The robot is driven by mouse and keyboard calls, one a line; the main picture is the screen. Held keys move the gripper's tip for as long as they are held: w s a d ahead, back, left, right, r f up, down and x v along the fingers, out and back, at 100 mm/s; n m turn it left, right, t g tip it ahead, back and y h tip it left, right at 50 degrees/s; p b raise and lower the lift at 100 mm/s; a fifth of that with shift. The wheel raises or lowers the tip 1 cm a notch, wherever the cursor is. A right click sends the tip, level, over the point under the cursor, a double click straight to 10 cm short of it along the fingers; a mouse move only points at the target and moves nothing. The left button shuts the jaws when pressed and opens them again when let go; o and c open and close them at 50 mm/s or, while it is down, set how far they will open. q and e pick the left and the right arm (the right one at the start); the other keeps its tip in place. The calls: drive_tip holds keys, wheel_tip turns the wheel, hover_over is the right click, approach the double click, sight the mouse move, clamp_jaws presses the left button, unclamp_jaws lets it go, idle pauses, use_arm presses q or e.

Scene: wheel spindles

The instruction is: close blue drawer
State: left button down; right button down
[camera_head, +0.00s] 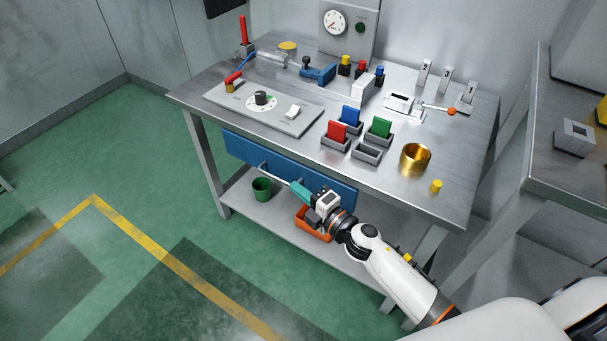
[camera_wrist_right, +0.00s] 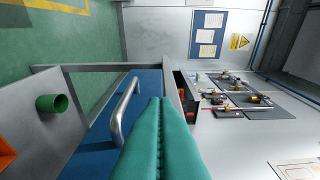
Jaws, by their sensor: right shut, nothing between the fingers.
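The blue drawer (camera_head: 240,146) is under the front edge of the workbench, with a long grey bar handle (camera_head: 273,174) across its front. In the right wrist view the blue front (camera_wrist_right: 100,152) and the curved handle (camera_wrist_right: 122,112) lie just left of my fingers. My right gripper (camera_head: 293,186) is shut and empty, its teal fingers pressed together, close to the drawer front beside the handle; they also show in the wrist view (camera_wrist_right: 165,102). I cannot tell whether they touch the drawer, or how far it stands out. My left gripper is not in view.
The workbench (camera_head: 325,170) carries a dial plate (camera_head: 285,112), coloured blocks in small trays, and a brass ring (camera_head: 415,157). A green cup (camera_head: 262,188) and an orange bin (camera_head: 312,229) stand on the lower shelf. The floor in front is clear.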

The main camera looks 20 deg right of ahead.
sight(304, 176)
drive_tip(key=w, duration=0.1)
drive_tip(key=w+d, duration=0.1)
drive_tip(key=w, duration=0.1)
drive_tip(key=shift+w+d, duration=0.1)
drive_tip(key=shift+w, duration=0.1)
drive_tip(key=shift+w+d, duration=0.4)
drive_tip(key=shift+d, duration=0.2)
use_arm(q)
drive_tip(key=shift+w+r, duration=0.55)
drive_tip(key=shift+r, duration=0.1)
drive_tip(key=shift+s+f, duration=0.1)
